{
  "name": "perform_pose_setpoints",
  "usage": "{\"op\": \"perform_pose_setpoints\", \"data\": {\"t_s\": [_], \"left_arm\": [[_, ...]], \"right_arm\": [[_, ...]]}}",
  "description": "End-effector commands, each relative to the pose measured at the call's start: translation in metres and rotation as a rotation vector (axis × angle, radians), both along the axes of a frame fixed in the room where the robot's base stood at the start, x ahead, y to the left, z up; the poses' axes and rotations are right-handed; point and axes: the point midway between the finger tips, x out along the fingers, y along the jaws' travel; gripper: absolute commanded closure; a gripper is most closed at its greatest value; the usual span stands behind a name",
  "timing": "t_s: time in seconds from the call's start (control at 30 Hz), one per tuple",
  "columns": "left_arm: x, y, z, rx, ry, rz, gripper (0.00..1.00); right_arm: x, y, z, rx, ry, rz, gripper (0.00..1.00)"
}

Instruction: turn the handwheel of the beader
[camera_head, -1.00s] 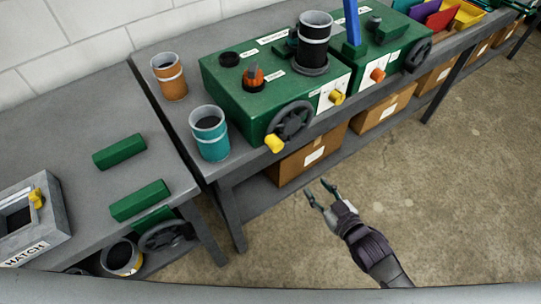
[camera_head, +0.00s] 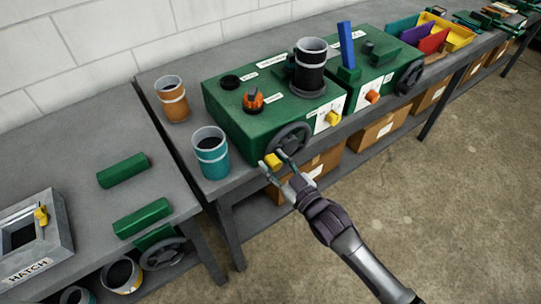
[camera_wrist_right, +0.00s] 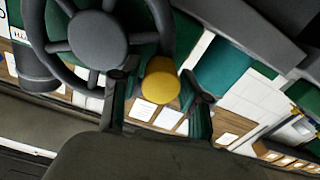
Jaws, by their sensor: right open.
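The nearer green machine (camera_head: 243,130) stands on the grey bench; its small labels are too blurred to read, so I cannot confirm it is the beader. A dark spoked handwheel (camera_head: 293,138) is on its front face, with a yellow knob (camera_head: 272,161) at the rim. The handwheel (camera_wrist_right: 98,40) and knob (camera_wrist_right: 161,80) also show in the right wrist view. My right gripper (camera_head: 273,164) is open, at the knob. In the right wrist view its fingers (camera_wrist_right: 158,98) stand on either side of the knob; I cannot tell whether they touch it. My left gripper is out of view.
A second green machine (camera_head: 375,82) with its own dark handwheel (camera_head: 410,77) stands to the right. A teal cup (camera_head: 211,155) and an orange cup (camera_head: 173,101) stand left of the nearer machine. Cardboard boxes (camera_head: 378,133) fill the shelf below. The floor in front is clear.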

Motion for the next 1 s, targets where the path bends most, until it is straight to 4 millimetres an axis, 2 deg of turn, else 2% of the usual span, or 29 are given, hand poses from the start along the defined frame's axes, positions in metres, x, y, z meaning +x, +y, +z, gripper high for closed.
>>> {"op": "perform_pose_setpoints", "data": {"t_s": [0.17,0.47,0.5,0.77,1.0], "left_arm": [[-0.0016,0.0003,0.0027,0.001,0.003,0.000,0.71],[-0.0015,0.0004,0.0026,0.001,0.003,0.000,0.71],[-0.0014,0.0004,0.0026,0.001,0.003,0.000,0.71],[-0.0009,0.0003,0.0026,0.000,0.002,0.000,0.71],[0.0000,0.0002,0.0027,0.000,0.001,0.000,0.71]], "right_arm": [[0.0127,0.0094,0.0004,-0.001,-0.001,0.000,0.55],[0.0146,0.0112,-0.0004,0.000,0.000,0.001,0.55],[0.0146,0.0112,-0.0004,0.000,0.000,0.001,0.56],[0.0145,0.0110,-0.0005,0.000,0.000,0.000,1.00],[0.0146,0.0109,-0.0005,0.000,0.000,0.000,1.00]]}}
